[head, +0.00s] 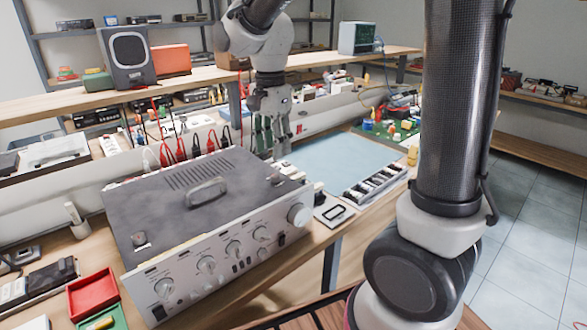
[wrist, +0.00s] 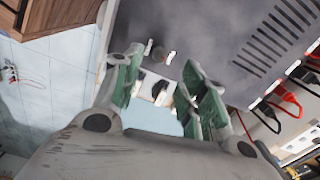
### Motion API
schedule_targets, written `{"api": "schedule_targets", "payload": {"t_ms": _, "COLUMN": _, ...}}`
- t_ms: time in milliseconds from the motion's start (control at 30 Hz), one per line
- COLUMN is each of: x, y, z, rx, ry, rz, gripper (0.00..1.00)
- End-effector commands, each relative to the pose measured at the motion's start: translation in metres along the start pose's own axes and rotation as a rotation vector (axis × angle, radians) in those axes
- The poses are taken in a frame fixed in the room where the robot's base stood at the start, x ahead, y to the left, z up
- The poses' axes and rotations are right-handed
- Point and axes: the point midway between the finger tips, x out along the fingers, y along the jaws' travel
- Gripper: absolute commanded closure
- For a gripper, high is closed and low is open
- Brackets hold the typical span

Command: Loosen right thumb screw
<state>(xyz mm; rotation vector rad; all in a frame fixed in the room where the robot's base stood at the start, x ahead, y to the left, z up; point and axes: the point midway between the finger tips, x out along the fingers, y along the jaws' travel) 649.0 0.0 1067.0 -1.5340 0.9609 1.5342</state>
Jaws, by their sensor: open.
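The hi-fi unit (head: 165,205) has a grey top cover with a handle (head: 206,192) and a silver front panel with knobs. A small thumb screw (head: 139,239) stands at the cover's front left. The right thumb screw (head: 276,180) is a small dark spot near the cover's right edge. In the wrist view, a small round screw-like part (wrist: 157,53) shows at the cover's edge, beyond the fingertips. My gripper (head: 272,146) points down behind the unit's right rear part, apart from the right screw. Its green-padded fingers (wrist: 162,75) are open with nothing held between them.
Red and black cable clips (head: 190,145) stand along the unit's rear. A pale blue mat (head: 330,162) and a tray of small parts (head: 375,184) lie to the right. A raised shelf (head: 210,76) runs behind. Red and green bins (head: 93,295) sit front left.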

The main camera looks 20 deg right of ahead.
Motion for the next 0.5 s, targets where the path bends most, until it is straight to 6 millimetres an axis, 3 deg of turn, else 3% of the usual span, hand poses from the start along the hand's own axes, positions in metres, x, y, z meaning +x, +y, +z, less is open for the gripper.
{"api": "schedule_targets", "payload": {"t_ms": 200, "x": -0.002, "y": -0.001, "z": 0.0, "rx": 0.291, "ry": 0.0, "rz": -0.002, "gripper": 0.58}}
{"api": "schedule_targets", "payload": {"t_ms": 367, "x": 0.009, "y": 0.0, "z": 0.0, "rx": 0.34, "ry": 0.0, "rz": 0.001, "gripper": 0.58}}
{"api": "schedule_targets", "payload": {"t_ms": 500, "x": 0.033, "y": 0.001, "z": 0.0, "rx": 0.339, "ry": 0.0, "rz": 0.003, "gripper": 0.58}}
